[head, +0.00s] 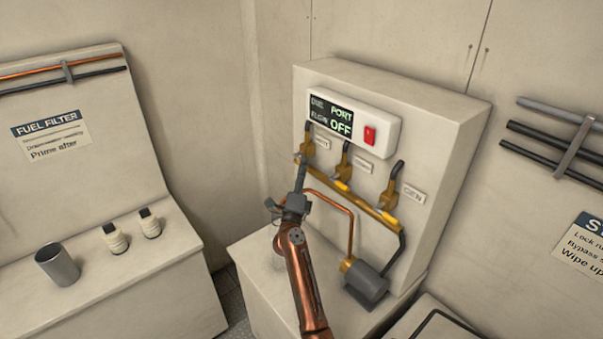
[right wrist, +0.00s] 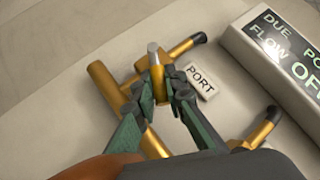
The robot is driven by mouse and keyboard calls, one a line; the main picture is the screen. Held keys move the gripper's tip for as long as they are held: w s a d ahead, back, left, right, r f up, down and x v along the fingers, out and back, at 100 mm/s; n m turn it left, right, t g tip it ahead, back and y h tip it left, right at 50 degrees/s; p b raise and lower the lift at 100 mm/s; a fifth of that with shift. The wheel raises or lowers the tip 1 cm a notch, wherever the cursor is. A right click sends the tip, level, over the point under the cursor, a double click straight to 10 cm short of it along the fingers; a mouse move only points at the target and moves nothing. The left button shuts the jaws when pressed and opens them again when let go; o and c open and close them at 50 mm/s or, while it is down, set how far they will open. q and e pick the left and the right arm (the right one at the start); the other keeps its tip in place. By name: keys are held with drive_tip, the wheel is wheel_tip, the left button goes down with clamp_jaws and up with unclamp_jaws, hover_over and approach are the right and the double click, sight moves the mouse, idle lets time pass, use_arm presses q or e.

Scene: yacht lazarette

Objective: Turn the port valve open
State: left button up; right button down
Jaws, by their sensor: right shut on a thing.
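The port valve (head: 308,147) is the leftmost of three brass valves on the panel, with a black-ended arm pointing up. In the right wrist view its PORT label (right wrist: 200,81) sits beside it. My right gripper (head: 298,182) is at this valve. In the right wrist view its two green-and-grey fingers (right wrist: 166,90) are shut on a yellow-brass part of the port valve (right wrist: 157,72), with a grey tip showing above them. The gripper partly hides the valve in the head view. My left gripper is out of view.
The display (head: 331,116) reads DUE PORT and FLOW OFF, beside a red switch (head: 370,135). Two more valves (head: 343,160) (head: 391,186) stand to the right. A copper pipe (head: 349,228) and a grey pump-like unit (head: 366,284) lie below. A cup (head: 58,265) and two bottles stand left.

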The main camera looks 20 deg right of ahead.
drive_tip(key=shift+a, duration=0.2)
drive_tip(key=c, duration=2.1)
unclamp_jaws()
drive_tip(key=shift+o, duration=0.7)
drive_tip(key=shift+d, duration=0.1)
drive_tip(key=shift+w, duration=0.1)
drive_tip(key=shift+s+a+f, duration=0.2)
drive_tip(key=shift+s+f, duration=0.05)
drive_tip(key=shift+s, duration=0.05)
drive_tip(key=v, duration=0.6)
drive_tip(key=shift+s+a+f, duration=0.15)
drive_tip(key=shift+s, duration=0.15)
drive_tip(key=shift+c, duration=0.6)
